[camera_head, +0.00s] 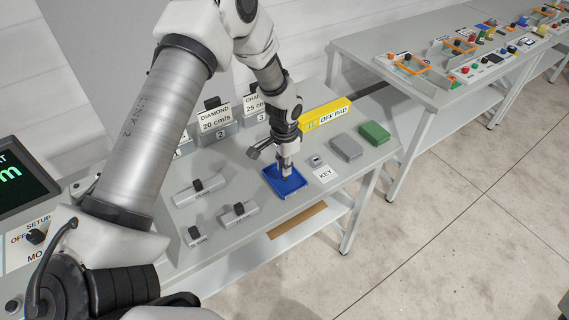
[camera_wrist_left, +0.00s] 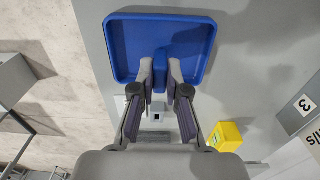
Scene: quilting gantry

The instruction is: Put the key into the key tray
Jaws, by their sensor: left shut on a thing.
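The key tray is a shallow blue tray (camera_head: 270,182) on the grey bench, and it also fills the top of the left wrist view (camera_wrist_left: 112,40). My left gripper (camera_head: 286,172) is over the tray, pointing down. In the left wrist view its fingertips (camera_wrist_left: 160,76) are at the tray's near edge with a small gap between them. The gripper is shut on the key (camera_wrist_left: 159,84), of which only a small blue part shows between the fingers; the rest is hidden. I cannot tell whether the key touches the tray. My right gripper is not in view.
A small grey block (camera_head: 316,161) stands by the KEY label (camera_head: 325,174), right of the tray. Grey and green pads (camera_head: 375,133) and a yellow OFF PAD sign (camera_head: 325,115) lie beyond. Knobbed grey blocks (camera_head: 239,212) stand left of the tray.

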